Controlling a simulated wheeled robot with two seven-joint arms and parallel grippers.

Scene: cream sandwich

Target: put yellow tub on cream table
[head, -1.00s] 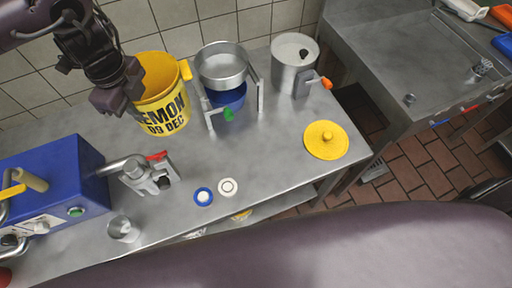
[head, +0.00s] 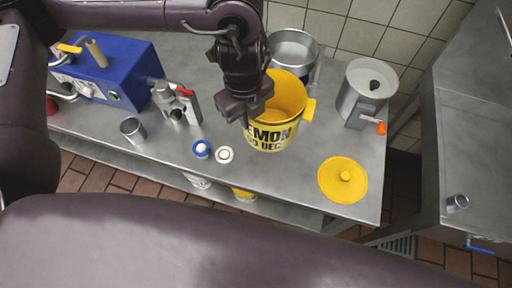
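The yellow tub (head: 287,103) has dark "LEMON" lettering and an open top, and stands upright over the middle of the grey metal table (head: 340,216). It partly covers the metal bowl stand behind it. My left gripper (head: 246,110) reaches down at the tub's left rim and looks shut on it; the fingertips are partly hidden. I cannot tell whether the tub's base touches the table. No table in view is cream in colour. My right gripper is not in view.
A yellow lid (head: 337,178) lies at the table's front right. A steel pot (head: 360,92) and metal bowl (head: 293,45) stand behind. Another metal counter (head: 480,140) is right, across a gap.

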